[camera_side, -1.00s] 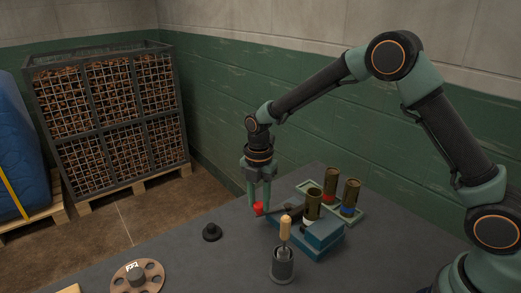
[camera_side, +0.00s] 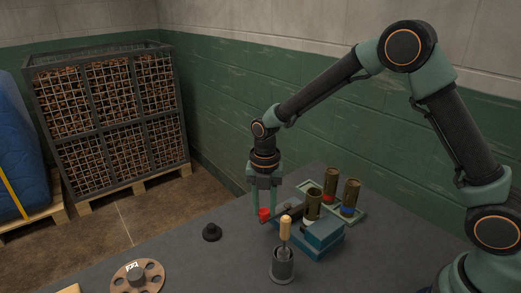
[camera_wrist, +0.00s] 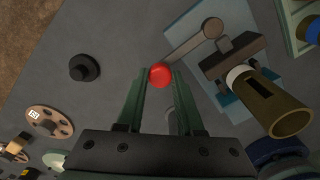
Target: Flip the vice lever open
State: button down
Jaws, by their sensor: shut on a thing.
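The vice (camera_side: 322,234) is a blue block on the dark bench, and it also shows in the wrist view (camera_wrist: 238,98). Its grey lever (camera_wrist: 188,46) runs from a round pivot to a red knob (camera_wrist: 160,75). The red knob also shows in the side view (camera_side: 264,213), at the vice's left. My gripper (camera_side: 267,215) points down and is shut on the red knob. In the wrist view the green fingertips (camera_wrist: 161,72) sit on either side of the knob. A brass tube with a white band (camera_side: 313,204) stands at the vice.
A wooden-handled tool (camera_side: 285,228) stands in a dark holder (camera_side: 282,266) in front of the vice. A pale green tray (camera_side: 352,214) behind holds brass tubes with red and blue bands. A black knob-like piece (camera_side: 211,232) and a brown disc (camera_side: 137,277) lie left, with bare bench between.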

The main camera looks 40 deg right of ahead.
jog(key=shift+s+r, duration=0.1)
jog(key=c, duration=0.5)
grip_release()
jog(key=shift+c, duration=0.2)
notch_tip(320, 180, up, 12)
